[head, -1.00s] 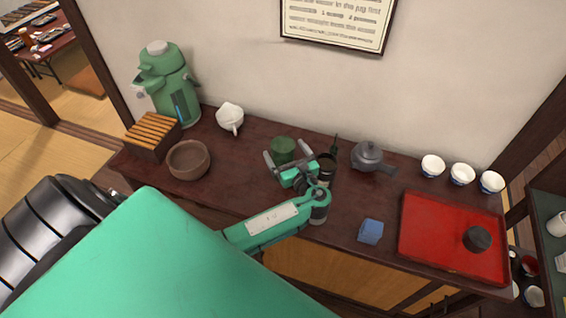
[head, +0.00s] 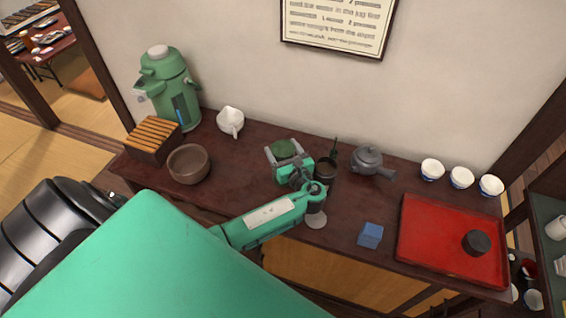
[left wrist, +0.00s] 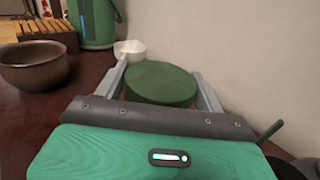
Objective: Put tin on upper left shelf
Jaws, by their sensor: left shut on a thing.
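The green round tin (head: 286,149) stands on the dark wooden counter near the wall. My left gripper (head: 285,153) reaches in over the counter and is shut on the tin, one finger on each side of it. In the left wrist view the tin's flat green lid (left wrist: 161,83) shows between the two grey fingers (left wrist: 161,88); its lower part is hidden by my gripper. A shelf unit (head: 545,215) is partly in view at the right edge, with cups on it; its upper left shelf cannot be made out for sure. My right gripper is not in view.
A dark canister with a whisk or scoop (head: 328,170) stands close to the gripper's right. A grey teapot (head: 368,161), blue cloth (head: 370,235), red tray (head: 440,270) and white cups (head: 461,177) are farther right. A brown bowl (head: 188,165) and white pourer (head: 230,120) are left.

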